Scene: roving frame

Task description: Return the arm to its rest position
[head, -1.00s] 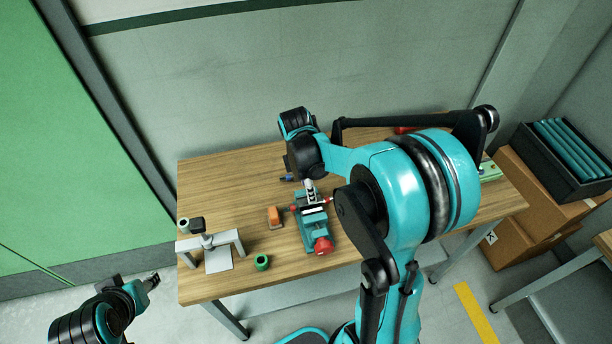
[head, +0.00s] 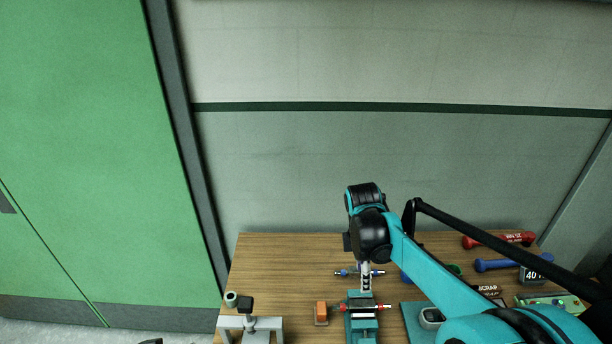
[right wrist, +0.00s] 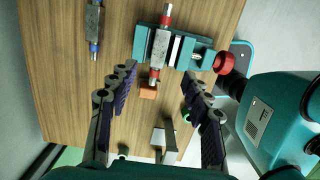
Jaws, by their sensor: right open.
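My right arm reaches over the workbench (head: 285,262) from the right in the head view. My right gripper (head: 366,278) points down above the teal vise (head: 362,331). In the right wrist view my right gripper (right wrist: 156,92) has its fingers wide apart with nothing between them. A grey rod with red ends (right wrist: 158,50) lies across the vise (right wrist: 204,55), apart from the fingers. My left gripper is not in the head view; only a dark sliver, probably of my left arm, shows at the bottom edge.
A blue-ended rod (head: 348,272) lies behind the vise. An orange block (head: 321,313) and a grey stand (head: 270,324) are to its left. Red (head: 486,241) and blue (head: 495,265) dumbbell-like items lie at the back right. The wall behind is clear.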

